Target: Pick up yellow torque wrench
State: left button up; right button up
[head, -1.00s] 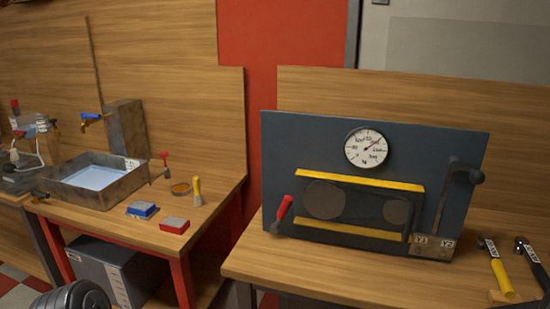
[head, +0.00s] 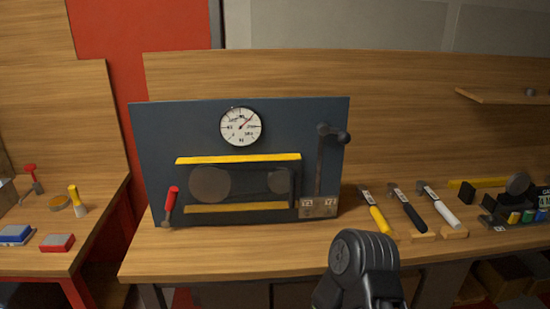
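The yellow-handled wrench (head: 379,219) lies on the right workbench, just right of the dark gauge panel. Its metal head points away toward the back. A black-handled wrench (head: 408,211) and a white-handled wrench (head: 440,208) lie beside it to the right, on small wooden blocks. A dark part of my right arm (head: 362,268) shows at the bottom centre, in front of the bench edge. Its fingertips are not visible. My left gripper is not in view.
The dark panel (head: 150,130) with a dial gauge (head: 240,127), belt wheels and a red-handled lever (head: 169,203) stands on the bench (head: 250,262). Coloured blocks (head: 513,217) sit at the far right. A second bench with red and blue pads (head: 57,243) is at the left.

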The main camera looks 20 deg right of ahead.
aim_at(363, 194)
jog(key=z, duration=1.4)
